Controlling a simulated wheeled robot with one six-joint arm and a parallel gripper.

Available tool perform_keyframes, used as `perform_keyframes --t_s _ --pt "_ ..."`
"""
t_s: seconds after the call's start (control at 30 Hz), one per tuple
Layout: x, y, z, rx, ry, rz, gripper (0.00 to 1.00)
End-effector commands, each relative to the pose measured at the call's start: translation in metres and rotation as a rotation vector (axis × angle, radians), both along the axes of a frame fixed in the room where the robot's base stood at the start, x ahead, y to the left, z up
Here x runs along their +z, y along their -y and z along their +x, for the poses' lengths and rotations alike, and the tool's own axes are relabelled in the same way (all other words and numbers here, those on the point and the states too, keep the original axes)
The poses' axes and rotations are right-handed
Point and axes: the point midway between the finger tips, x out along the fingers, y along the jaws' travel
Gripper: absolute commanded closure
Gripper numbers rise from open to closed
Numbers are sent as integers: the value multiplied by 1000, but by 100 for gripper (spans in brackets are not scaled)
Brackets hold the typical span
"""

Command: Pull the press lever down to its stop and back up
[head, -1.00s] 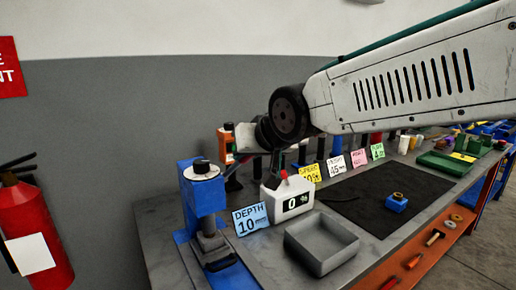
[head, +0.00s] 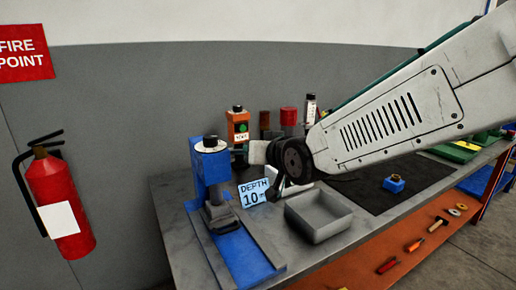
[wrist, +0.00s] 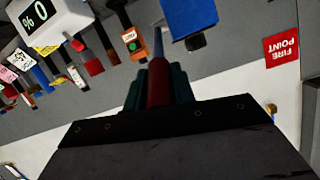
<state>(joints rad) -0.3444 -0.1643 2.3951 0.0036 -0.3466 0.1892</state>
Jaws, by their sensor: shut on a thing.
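The blue press (head: 207,172) stands upright at the left end of the grey bench, with a round pale cap on top. Its lever shows in the wrist view as a grey rod ending in a red handle (wrist: 158,82), leading toward the blue press body (wrist: 190,15). My gripper (wrist: 158,70) has its dark teal fingers on both sides of the red handle and is shut on it. A white readout (wrist: 45,20) shows 0 %.
A blue DEPTH 10 card (head: 253,192) and a grey open tray (head: 318,215) sit right of the press. An orange box (head: 238,126) and several tools stand behind. A red fire extinguisher (head: 62,200) is at the left wall. A black mat (head: 365,185) lies right.

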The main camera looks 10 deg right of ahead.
Motion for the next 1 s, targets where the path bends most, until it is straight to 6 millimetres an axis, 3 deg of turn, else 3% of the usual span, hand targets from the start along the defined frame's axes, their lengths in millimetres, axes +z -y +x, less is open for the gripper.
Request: perform_keyframes --t_s 0.37,0.4,0.43,0.47,0.77,1.0 --pt "-7 0 -3 3 -12 -5 100" --pt "-8 0 -3 3 -13 -6 64" --pt "-8 0 -3 3 -12 -5 55" --pt "-7 0 -3 3 -12 -5 53" --pt "-3 -1 -4 4 -5 -3 53" --pt "6 8 -28 4 -2 -2 53"
